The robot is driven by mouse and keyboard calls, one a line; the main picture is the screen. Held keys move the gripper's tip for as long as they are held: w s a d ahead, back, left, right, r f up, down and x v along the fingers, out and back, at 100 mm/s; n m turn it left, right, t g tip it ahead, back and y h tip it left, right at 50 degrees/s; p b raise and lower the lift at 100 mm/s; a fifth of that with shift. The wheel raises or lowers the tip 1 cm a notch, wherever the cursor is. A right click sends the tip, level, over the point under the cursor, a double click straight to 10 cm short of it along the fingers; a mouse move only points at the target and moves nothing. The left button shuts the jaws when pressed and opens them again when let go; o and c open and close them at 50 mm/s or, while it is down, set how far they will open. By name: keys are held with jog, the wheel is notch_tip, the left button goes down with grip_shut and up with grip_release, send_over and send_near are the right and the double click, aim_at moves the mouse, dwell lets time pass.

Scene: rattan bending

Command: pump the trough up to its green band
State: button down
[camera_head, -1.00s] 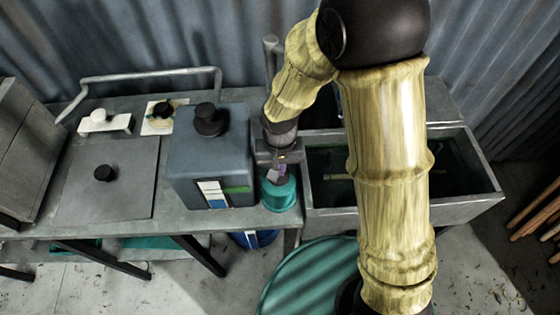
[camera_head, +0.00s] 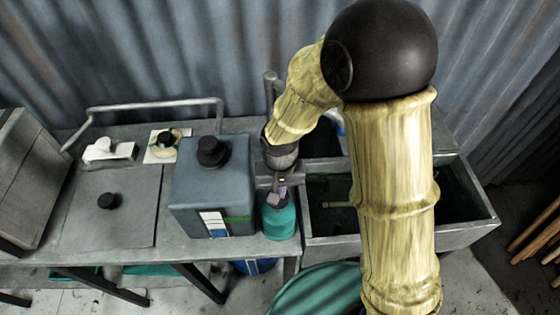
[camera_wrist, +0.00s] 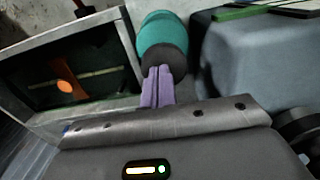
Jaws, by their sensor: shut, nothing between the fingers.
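The metal trough (camera_head: 400,240) stands on the right with dark green liquid inside; my arm hides its middle. In the wrist view the trough (camera_wrist: 50,45) holds an orange piece (camera_wrist: 66,74) and a thin pale strip. A teal cylinder with a dark top (camera_head: 280,222) stands between the trough and a grey tank; it also shows in the wrist view (camera_wrist: 160,35). My gripper (camera_head: 276,200), with purple fingers (camera_wrist: 158,72), is shut and empty at the cylinder's dark top. I cannot tell whether they touch.
The grey tank (camera_head: 208,180) with a black cap and a white-and-blue strip stands close left of my gripper. A teal round container (camera_head: 310,295) stands below the bench. A rail (camera_head: 150,104) runs behind.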

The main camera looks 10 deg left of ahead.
notch_tip(320, 180, up, 9)
jog(key=b, duration=0.1)
jog(key=shift+r, duration=0.2)
jog(key=shift+a, duration=0.1)
dwell(1.5)
jog(key=s+d+f+m+t, duration=0.1)
jog(key=d+f+m+t, duration=0.1)
jog(key=d, duration=2)
jog(key=shift+s+m+t, duration=0.3)
jog(key=shift+s, duration=0.05)
